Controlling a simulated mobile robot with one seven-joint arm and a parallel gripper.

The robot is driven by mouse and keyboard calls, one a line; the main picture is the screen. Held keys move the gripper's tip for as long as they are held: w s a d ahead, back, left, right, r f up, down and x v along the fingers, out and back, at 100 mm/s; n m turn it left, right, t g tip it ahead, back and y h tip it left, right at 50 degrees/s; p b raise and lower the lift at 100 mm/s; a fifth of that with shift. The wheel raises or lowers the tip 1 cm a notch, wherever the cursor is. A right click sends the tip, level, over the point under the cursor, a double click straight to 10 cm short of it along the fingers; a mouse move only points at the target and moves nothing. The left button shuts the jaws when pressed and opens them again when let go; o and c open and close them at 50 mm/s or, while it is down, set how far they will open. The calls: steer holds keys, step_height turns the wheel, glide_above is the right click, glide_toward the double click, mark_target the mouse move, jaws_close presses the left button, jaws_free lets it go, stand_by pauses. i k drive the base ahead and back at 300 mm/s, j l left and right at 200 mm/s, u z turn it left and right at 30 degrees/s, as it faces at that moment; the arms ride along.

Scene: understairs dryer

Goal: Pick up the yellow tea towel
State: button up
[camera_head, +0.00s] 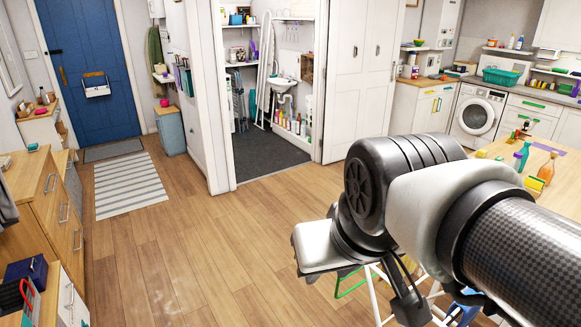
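I cannot make out a yellow tea towel for certain. A small yellow item (535,183) lies near the front edge of the wooden table at the right, beside the spray bottles; it is too small to tell whether it is cloth or a sponge. My arm comes in from the lower right and bends down at a large black joint in front of the table. My gripper's fingers do not show. The arm hides part of the table and the floor behind it.
The wooden table (492,150) holds a teal bottle (523,156) and an orange bottle (547,166). White and green legs stand under my arm. A washing machine (477,114) stands at the back right. A drawer unit (45,200) stands left. The wooden floor between is clear.

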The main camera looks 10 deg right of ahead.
mark_target(410, 265)
steer(key=i+j+z, duration=0.15)
steer(key=z, duration=0.25)
steer(key=i+j+z, duration=0.25)
steer(key=z, duration=0.2)
steer(key=i+j+z, duration=0.5)
steer(key=j+z, duration=0.2)
steer(key=z, duration=0.15)
steer(key=i+j+z, duration=0.1)
steer(key=j+z, duration=0.3)
steer(key=i+j+z, duration=0.2)
steer(key=j, duration=0.25)
steer(key=k, duration=0.1)
